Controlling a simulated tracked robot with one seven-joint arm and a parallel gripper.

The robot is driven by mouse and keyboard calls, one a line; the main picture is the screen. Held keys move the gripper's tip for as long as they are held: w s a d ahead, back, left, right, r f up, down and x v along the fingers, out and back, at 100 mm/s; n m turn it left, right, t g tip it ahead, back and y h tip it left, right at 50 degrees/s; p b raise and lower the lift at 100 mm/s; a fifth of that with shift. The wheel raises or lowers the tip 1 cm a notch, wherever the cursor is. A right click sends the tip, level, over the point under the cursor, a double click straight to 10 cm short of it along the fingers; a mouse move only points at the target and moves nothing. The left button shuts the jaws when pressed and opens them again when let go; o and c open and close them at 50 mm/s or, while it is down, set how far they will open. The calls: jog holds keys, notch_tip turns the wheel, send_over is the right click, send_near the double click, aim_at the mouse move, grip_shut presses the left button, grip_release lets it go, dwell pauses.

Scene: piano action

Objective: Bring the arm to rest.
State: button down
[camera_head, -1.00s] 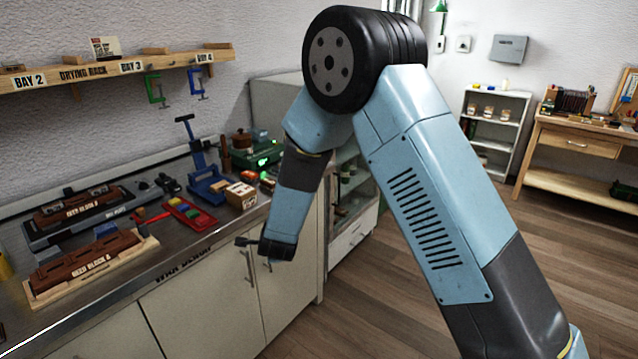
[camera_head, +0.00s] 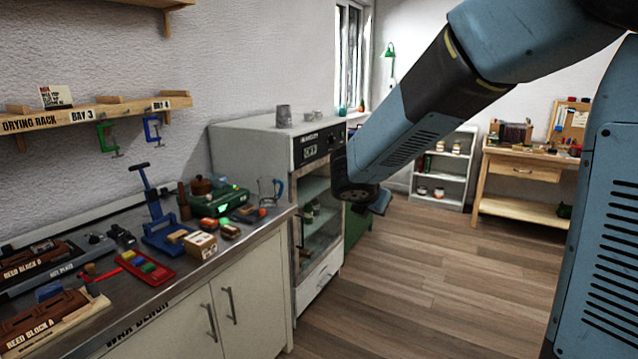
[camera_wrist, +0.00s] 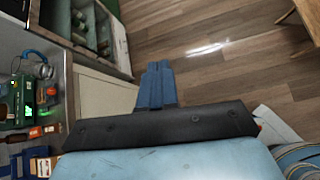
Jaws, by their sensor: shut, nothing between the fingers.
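My gripper (camera_head: 378,202) shows at the end of my blue and black arm, in front of the glass-fronted cabinet and over the wooden floor. In the wrist view my gripper (camera_wrist: 157,82) has its blue fingers together, with nothing between them. The arm crosses the upper right of the head view, bent at the elbow, with the forearm sloping down to the left. The gripper appears clear of the bench and holds nothing.
The wax bench (camera_head: 183,296) at left carries reed blocks, a red tray (camera_head: 146,268), a blue press (camera_head: 165,228) and a green box (camera_head: 218,202). The cabinet (camera_head: 262,152) stands beyond it. A white shelf (camera_head: 442,168) and wooden desk (camera_head: 520,172) stand behind. The middle floor (camera_head: 420,270) is clear.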

jog(key=s+d+r+m+g, duration=0.2)
jog(key=s+d+r+m, duration=0.1)
jog(key=s+d+m, duration=0.4)
jog(key=s+d+r+m+g, duration=0.1)
jog(key=s+d+r+m, duration=0.1)
jog(key=s+d+m, duration=0.4)
jog(key=s+a+m+y, duration=0.1)
jog(key=s+m+y, duration=0.1)
jog(key=s+m, duration=0.5)
jog(key=s+a+r+m+y, duration=0.1)
jog(key=s+m+y, duration=0.1)
jog(key=s+m, duration=0.5)
jog(key=shift+s+a+r+m+y, duration=0.2)
jog(key=shift+s+a+m+y, duration=0.15)
jog(key=shift+m, duration=0.25)
